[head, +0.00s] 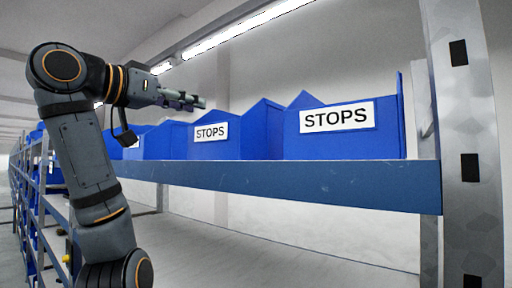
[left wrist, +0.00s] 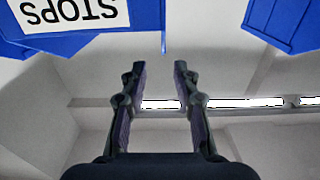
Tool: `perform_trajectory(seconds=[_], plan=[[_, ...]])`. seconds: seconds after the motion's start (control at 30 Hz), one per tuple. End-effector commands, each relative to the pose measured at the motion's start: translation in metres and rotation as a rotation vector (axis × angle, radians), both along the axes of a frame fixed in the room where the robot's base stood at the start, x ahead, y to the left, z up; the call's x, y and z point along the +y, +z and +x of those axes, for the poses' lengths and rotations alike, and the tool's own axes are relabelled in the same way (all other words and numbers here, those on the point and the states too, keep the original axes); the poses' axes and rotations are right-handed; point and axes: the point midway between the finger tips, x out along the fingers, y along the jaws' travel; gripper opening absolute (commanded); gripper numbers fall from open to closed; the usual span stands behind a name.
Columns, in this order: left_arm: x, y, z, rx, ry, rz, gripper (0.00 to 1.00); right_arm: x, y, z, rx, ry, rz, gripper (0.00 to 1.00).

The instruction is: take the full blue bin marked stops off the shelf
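Two blue bins with white STOPS labels stand on the shelf in the head view, a nearer one on the right (head: 360,146) and another left of it (head: 250,135). I cannot see inside either, so I cannot tell which is full. The shelf (head: 290,183) has a blue front beam. My left gripper (head: 195,101) is raised in front of the bins, above and left of the left label. In the left wrist view the gripper (left wrist: 157,70) has its fingers apart with nothing between them. A STOPS bin (left wrist: 120,37) shows upside down at that view's upper left. My right gripper is out of view.
More blue bins (head: 160,141) stand farther left along the shelf. A grey metal upright (head: 465,130) bounds the shelf on the right. Another blue bin (left wrist: 282,22) shows at the wrist view's upper right. Racks with blue bins (head: 35,195) stand far left. Space above the bins looks open.

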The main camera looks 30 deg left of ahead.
Motion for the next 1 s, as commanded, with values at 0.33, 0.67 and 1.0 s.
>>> perform_trajectory(seconds=[0.33,0.67,1.0], plan=[[-0.004,0.0,0.046,0.003,-0.002,0.0,0.3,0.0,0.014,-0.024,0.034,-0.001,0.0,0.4],[-0.002,0.006,0.086,0.006,-0.002,-0.001,0.3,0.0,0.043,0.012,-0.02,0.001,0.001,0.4],[-0.003,0.002,0.099,0.003,-0.001,-0.001,0.3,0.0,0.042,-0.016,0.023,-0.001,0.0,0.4]])
